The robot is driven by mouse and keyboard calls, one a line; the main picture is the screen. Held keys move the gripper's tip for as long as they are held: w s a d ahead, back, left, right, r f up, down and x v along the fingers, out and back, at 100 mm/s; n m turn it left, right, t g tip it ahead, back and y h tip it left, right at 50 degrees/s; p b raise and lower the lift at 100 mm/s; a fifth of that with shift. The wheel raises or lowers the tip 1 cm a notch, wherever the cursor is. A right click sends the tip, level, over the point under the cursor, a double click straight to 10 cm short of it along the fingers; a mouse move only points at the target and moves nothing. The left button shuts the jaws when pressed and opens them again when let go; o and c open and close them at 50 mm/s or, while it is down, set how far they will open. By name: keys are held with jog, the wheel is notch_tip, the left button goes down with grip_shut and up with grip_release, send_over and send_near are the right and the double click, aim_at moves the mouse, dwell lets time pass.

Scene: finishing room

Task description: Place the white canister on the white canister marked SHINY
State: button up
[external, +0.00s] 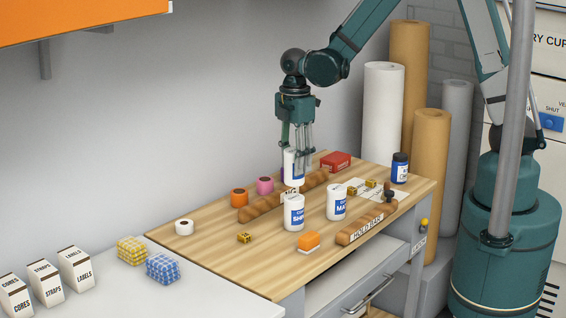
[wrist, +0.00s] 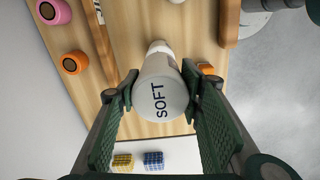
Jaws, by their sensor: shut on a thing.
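My gripper (external: 297,158) points down and is shut on a white canister (external: 291,168) with a blue label. In the wrist view the fingers (wrist: 160,84) clasp its sides, and its end facing the camera reads SOFT (wrist: 160,103). The white canister marked SHINY (external: 294,214) stands upright on the wooden table. The held canister shows just above it in the external view, apart from it; the exact alignment is hard to tell. Another white canister, its label starting MA (external: 337,204), stands to the right of SHINY. In the wrist view, a white shape shows partly past the held canister.
Wooden bars lie behind (external: 260,209) and right (external: 366,228) of the canisters. Orange (external: 239,197) and pink (external: 265,186) rolls stand left. An orange-and-white block (external: 308,242) lies in front. A dark blue jar (external: 400,168) and red box (external: 335,161) stand farther back.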

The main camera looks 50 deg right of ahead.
jog(key=shift+f, duration=0.25)
jog(key=shift+f, duration=2)
jog(key=shift+f, duration=0.15)
jog(key=o, duration=1)
jog(key=shift+o, duration=0.2)
jog(key=shift+r, duration=0.2)
jog(key=shift+r, duration=6)
